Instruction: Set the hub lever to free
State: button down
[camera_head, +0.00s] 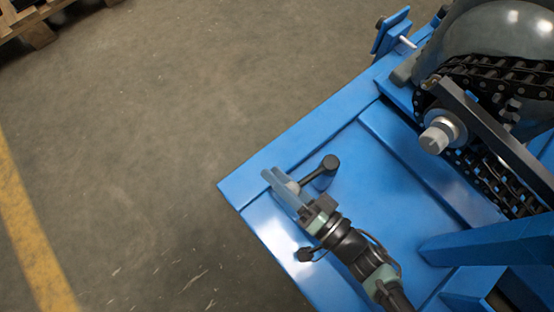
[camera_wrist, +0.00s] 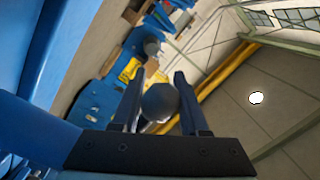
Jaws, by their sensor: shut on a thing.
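A dark lever (camera_head: 320,172) with a rounded end sits on the blue frame near its left corner. My gripper (camera_head: 280,187) is at the lever's left side, its two fingers closed around a rounded part between them. In the wrist view my gripper (camera_wrist: 159,78) has a dark round knob (camera_wrist: 160,102) between its fingers. The fingers hide part of the lever, and I cannot read any position marking on it.
The blue frame (camera_head: 270,218) carries a black chain (camera_head: 490,70), a grey shaft end (camera_head: 436,138) and a large grey rounded housing (camera_head: 500,30) at right. A blue beam (camera_head: 490,243) crosses lower right. Open concrete floor lies left, with a pallet (camera_head: 38,30) at top left.

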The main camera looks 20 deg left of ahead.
jog(key=shift+s+d+n+g+y, duration=0.4)
jog(key=shift+s+n+g+y, duration=0.25)
jog(key=shift+g, duration=0.35)
jog(key=shift+c, duration=2.1)
grip_release()
jog(key=shift+w, duration=0.1)
jog(key=shift+d+r+p, duration=0.1)
jog(key=shift+d+p, duration=0.2)
jog(key=shift+d, duration=0.2)
jog(key=p+v, duration=0.3)
jog(key=v, duration=0.9)
jog(key=shift+s, duration=0.25)
jog(key=shift+s, duration=0.1)
